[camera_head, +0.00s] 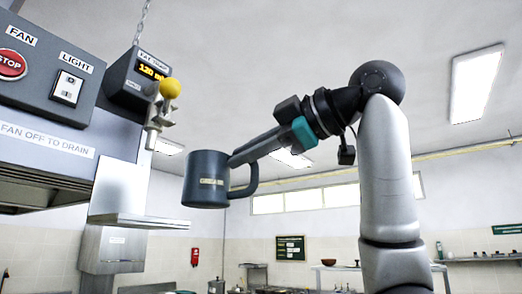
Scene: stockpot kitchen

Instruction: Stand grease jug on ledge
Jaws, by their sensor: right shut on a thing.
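The grease jug (205,165) is a dark blue-grey mug-like vessel with a pale label and a handle on its right side. My right gripper (236,159) is shut on the jug, at its handle side, and holds it up in the air, upright. A metal ledge (140,221) juts out at the left, lower than the jug. The jug is to the right of the ledge's end and apart from it. The jug's inside is hidden from this low angle. My left gripper is not in view.
A tap with a yellow knob (170,88) is up and left of the jug. A hood panel (50,72) with a red stop button fills the left edge. Room right of the ledge is open.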

